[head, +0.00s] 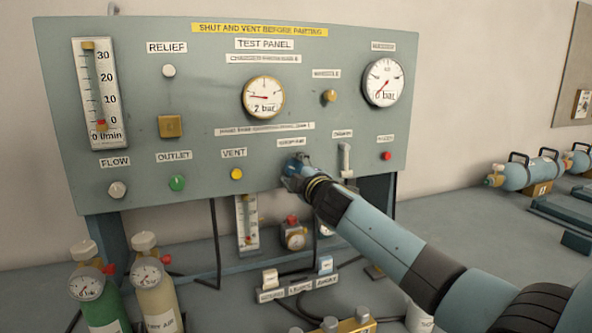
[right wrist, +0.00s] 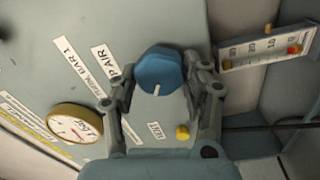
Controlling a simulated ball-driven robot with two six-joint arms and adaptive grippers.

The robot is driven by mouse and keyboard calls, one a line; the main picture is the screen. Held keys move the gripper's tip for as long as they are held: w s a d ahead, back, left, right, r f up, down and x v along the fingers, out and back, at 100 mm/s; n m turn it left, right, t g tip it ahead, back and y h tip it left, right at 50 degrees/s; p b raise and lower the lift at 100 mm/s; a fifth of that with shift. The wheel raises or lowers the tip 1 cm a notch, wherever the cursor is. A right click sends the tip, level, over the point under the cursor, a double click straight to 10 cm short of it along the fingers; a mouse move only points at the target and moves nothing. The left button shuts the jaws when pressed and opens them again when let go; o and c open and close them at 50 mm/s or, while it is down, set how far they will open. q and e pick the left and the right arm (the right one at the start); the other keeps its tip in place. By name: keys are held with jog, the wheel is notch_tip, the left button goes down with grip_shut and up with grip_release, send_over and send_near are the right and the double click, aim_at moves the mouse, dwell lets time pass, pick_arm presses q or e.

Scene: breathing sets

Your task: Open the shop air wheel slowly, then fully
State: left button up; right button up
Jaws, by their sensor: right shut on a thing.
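The shop air wheel is a blue knob on the grey-green test panel (head: 225,55), under a label that is too small to read surely in the head view. In the right wrist view the blue wheel (right wrist: 160,70) sits between the two fingers of my right gripper (right wrist: 163,85), with a white mark on its face. My right gripper (head: 297,172) is shut on the wheel and hides most of it in the head view. The round gauge (head: 263,97) above it reads about 2 bar. My left gripper is not in view.
The yellow VENT knob (head: 237,174) and green OUTLET knob (head: 177,183) are left of my gripper. A white lever (head: 346,160) and red button (head: 386,156) are to its right. Gas cylinders (head: 157,295) stand at lower left. A second gauge (head: 384,82) is at upper right.

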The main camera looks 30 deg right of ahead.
jog(key=shift+f, duration=0.1)
dwell(0.3)
jog(key=o, duration=1.2)
jog(key=shift+c, duration=0.2)
jog(key=shift+s, duration=0.1)
jog(key=v, duration=1.2)
dwell(0.6)
